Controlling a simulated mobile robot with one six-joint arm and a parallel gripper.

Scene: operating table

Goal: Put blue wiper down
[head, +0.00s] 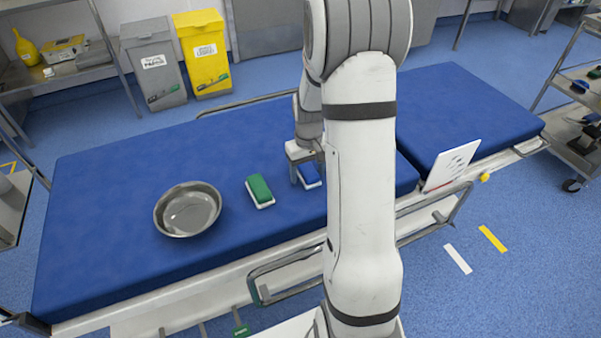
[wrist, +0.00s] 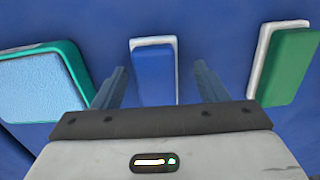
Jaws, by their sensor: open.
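The blue wiper (head: 311,176) has a blue top and white edge and lies on the blue operating table (head: 110,190). In the wrist view the blue wiper (wrist: 153,72) shows between the two fingers of my gripper (wrist: 160,82). The fingers are apart, with blue tabletop visible on both sides of the wiper, so it is not clamped. In the head view my gripper (head: 304,163) is right at the wiper and hides part of it.
A green wiper (head: 260,190) lies left of the blue one; the wrist view shows this green wiper (wrist: 295,65) at right. A metal bowl (head: 187,209) stands further left. A teal-edged, light-blue object (wrist: 45,85) is at the wrist view's left. The table's left end is clear.

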